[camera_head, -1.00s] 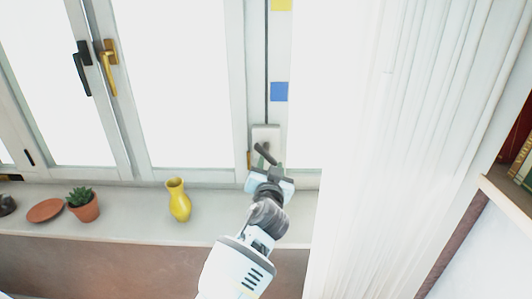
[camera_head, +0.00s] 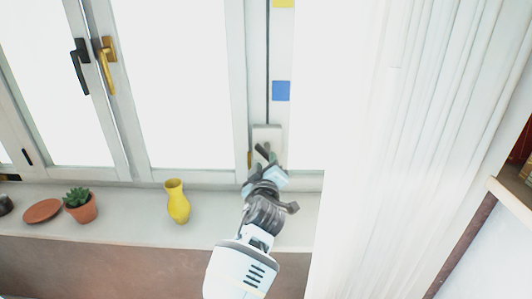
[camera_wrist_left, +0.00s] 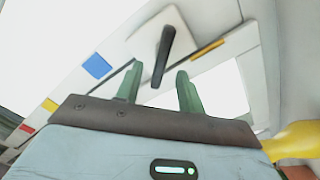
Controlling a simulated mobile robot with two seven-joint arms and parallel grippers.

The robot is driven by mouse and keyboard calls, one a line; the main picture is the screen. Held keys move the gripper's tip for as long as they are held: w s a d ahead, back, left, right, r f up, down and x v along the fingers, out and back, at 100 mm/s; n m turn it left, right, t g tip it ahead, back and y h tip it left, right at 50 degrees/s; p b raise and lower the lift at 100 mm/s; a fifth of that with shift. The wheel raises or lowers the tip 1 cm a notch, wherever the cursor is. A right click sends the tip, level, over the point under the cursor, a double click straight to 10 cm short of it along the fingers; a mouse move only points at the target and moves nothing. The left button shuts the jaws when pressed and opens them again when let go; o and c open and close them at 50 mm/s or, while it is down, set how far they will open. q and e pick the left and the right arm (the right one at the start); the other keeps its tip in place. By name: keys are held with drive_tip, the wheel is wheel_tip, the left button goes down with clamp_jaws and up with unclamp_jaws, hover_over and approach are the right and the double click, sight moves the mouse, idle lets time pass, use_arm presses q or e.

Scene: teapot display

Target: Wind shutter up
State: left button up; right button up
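The shutter winder is a pale box (camera_head: 267,133) on the window frame beside a dark vertical line, with a black crank handle (camera_head: 264,152). In the left wrist view the black handle (camera_wrist_left: 163,55) stands out from the pale box (camera_wrist_left: 150,32). My left gripper (camera_head: 269,165) is at the handle. In the left wrist view its two green fingers (camera_wrist_left: 158,80) are apart, with the handle's end between them. I see gaps beside the handle, so the fingers do not look closed on it. My right gripper is not in view.
A yellow vase (camera_head: 177,202), a potted succulent (camera_head: 80,207) and a terracotta saucer (camera_head: 43,211) stand on the windowsill (camera_head: 132,212) to the left. A white curtain (camera_head: 400,160) hangs close on the right. Blue (camera_head: 281,91) and yellow (camera_head: 284,3) squares mark the frame above the winder.

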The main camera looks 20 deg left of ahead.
sight(266, 157)
use_arm(q)
drive_tip(key=shift+x, duration=3.35)
clamp_jaws()
